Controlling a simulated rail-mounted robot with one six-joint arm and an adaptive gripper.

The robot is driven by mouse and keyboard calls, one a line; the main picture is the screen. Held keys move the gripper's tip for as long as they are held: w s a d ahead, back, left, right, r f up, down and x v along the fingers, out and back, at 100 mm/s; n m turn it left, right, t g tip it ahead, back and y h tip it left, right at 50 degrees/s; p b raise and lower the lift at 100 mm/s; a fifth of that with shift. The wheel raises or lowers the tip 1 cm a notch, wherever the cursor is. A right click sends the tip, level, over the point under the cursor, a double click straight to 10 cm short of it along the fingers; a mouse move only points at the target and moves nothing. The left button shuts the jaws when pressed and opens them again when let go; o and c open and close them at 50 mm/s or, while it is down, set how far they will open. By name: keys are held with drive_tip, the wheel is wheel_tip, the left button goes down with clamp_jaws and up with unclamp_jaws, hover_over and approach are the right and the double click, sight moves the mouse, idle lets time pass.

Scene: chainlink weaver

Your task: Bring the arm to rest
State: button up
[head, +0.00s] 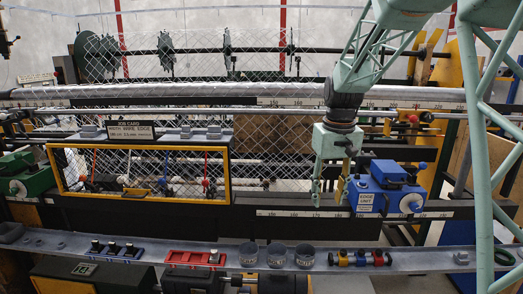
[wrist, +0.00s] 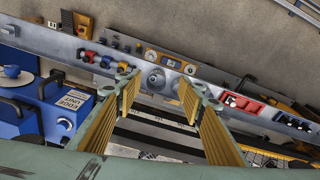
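My gripper (head: 329,194) is pale green and hangs pointing down in the head view, just left of the blue edge unit (head: 385,187). Its two fingers are apart, with nothing seen between them. In the wrist view my gripper (wrist: 158,84) shows two fingers with yellow ribbed pads spread wide. Past the fingertips in that view lie the grey rail and round cups (wrist: 157,80). The blue edge unit (wrist: 68,108) is at the left there, apart from the fingers.
A yellow-framed guard box (head: 140,174) with a job card stands left of my gripper. The front shelf (head: 225,256) carries a blue tray (head: 105,250), a red tray (head: 195,258), grey cups (head: 277,255) and coloured knobs (head: 360,259). Chain-link mesh hangs behind.

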drive_tip(key=s+r+b, duration=0.1)
drive_tip(key=s+r, duration=0.6)
drive_tip(key=s, duration=0.5)
drive_tip(key=s+m+t+b, duration=0.1)
drive_tip(key=s+t+b, duration=0.1)
drive_tip(key=s, duration=3.4)
drive_tip(key=shift+m+t+b, duration=0.3)
drive_tip(key=shift+m+b, duration=0.1)
